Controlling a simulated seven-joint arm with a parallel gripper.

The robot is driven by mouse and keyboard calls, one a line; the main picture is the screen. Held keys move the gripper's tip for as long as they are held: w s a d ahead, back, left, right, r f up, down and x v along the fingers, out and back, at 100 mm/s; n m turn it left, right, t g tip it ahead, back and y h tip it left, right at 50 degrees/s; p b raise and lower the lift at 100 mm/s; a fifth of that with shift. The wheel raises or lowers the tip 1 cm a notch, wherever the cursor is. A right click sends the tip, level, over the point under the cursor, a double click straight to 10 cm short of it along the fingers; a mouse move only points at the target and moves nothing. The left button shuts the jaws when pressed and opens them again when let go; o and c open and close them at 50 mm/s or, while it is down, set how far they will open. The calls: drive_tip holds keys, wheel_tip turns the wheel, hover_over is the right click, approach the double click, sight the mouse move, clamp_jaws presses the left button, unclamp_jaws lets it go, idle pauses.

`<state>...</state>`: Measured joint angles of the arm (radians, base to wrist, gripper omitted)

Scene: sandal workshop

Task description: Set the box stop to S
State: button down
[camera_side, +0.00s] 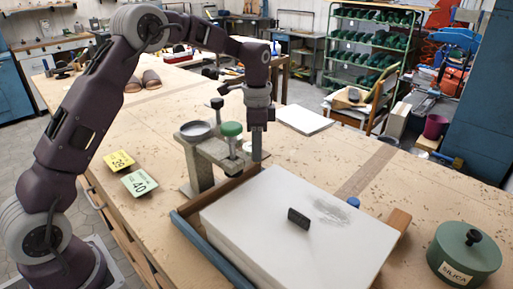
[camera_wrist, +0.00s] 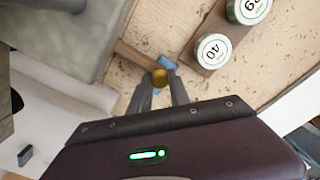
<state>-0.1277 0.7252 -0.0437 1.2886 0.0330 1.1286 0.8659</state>
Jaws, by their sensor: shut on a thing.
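The white box or slab (camera_side: 300,240) lies in the front of the bench in the side view, with a dark handle-like block (camera_side: 299,218) on top. A blue rail (camera_side: 205,245) and a wooden rail (camera_side: 228,187) run along its edges. My gripper (camera_side: 257,156) points down at its far left corner, fingertips partly hidden there. No S mark is readable.
A green silica tin (camera_side: 464,255) is at right.

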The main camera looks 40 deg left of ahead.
drive_tip(key=shift+d, duration=1.8)
drive_tip(key=c, duration=1.2)
unclamp_jaws()
wheel_tip(320, 180, up, 7)
drive_tip(key=shift+r, duration=0.2)
